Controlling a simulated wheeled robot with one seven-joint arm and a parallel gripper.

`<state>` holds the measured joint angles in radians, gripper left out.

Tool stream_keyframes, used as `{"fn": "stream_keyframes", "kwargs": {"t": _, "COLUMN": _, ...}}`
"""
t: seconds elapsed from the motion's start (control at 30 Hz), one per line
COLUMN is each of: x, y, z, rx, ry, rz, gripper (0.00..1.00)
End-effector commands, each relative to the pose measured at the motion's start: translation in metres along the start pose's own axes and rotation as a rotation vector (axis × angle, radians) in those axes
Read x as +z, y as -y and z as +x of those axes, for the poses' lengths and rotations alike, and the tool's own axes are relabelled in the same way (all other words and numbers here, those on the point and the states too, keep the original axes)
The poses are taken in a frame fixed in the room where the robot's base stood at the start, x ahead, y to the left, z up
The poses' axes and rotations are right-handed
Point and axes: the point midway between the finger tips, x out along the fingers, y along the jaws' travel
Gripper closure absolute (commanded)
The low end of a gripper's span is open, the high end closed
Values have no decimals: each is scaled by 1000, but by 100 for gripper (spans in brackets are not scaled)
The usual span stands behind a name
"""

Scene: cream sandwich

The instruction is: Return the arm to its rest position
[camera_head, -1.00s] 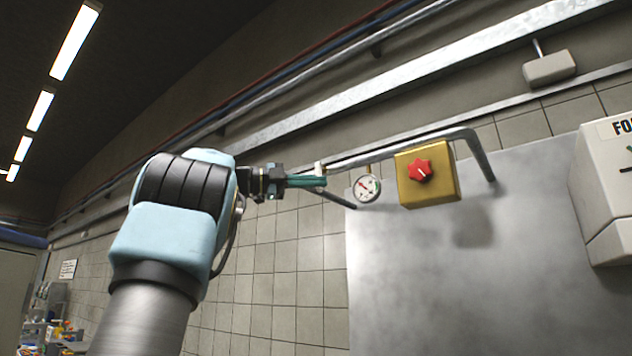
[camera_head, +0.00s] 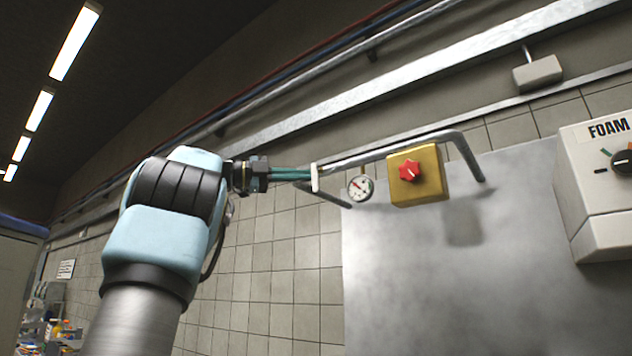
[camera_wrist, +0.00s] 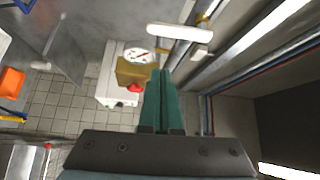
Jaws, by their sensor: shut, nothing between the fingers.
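My arm rises at the left of the head view. My gripper (camera_head: 308,174) points right, toward the wall pipe, with its green fingers together and nothing between them. In the wrist view the fingers of my gripper (camera_wrist: 165,72) also lie side by side. A white lever (camera_head: 315,178) shows at the fingertips in the head view; I cannot tell whether they touch it. In the wrist view the white lever (camera_wrist: 180,30) lies beyond the tips.
A yellow box with a red knob (camera_head: 418,178) and a round gauge (camera_head: 360,188) sit on the pipe to the right. A white FOAM box (camera_head: 600,190) is at the far right. A steel panel (camera_head: 400,290) covers the wall below.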

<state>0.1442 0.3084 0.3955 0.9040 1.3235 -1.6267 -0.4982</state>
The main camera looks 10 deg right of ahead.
Motion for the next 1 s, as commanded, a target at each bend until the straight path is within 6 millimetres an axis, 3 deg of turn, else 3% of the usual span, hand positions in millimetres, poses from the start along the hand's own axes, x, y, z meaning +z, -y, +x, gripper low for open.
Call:
{"fn": "stream_keyframes", "kwargs": {"t": 0.2, "x": 1, "y": 0, "z": -30, "rx": 0, "ry": 3, "rz": -1, "gripper": 100}}
{"fn": "stream_keyframes", "kwargs": {"t": 0.57, "x": 1, "y": 2, "z": -36, "rx": -1, "ry": 1, "rz": -3, "gripper": 100}}
{"fn": "stream_keyframes", "kwargs": {"t": 0.67, "x": 8, "y": 5, "z": -38, "rx": -51, "ry": 20, "rz": -17, "gripper": 100}}
{"fn": "stream_keyframes", "kwargs": {"t": 0.77, "x": 34, "y": 13, "z": -45, "rx": -194, "ry": 86, "rz": -70, "gripper": 100}}
{"fn": "stream_keyframes", "kwargs": {"t": 0.87, "x": 79, "y": 13, "z": -64, "rx": -405, "ry": 220, "rz": -175, "gripper": 100}}
{"fn": "stream_keyframes", "kwargs": {"t": 0.93, "x": 116, "y": 0, "z": -84, "rx": -552, "ry": 350, "rz": -281, "gripper": 100}}
{"fn": "stream_keyframes", "kwargs": {"t": 1.0, "x": 151, "y": -29, "z": -106, "rx": -670, "ry": 494, "rz": -400, "gripper": 100}}
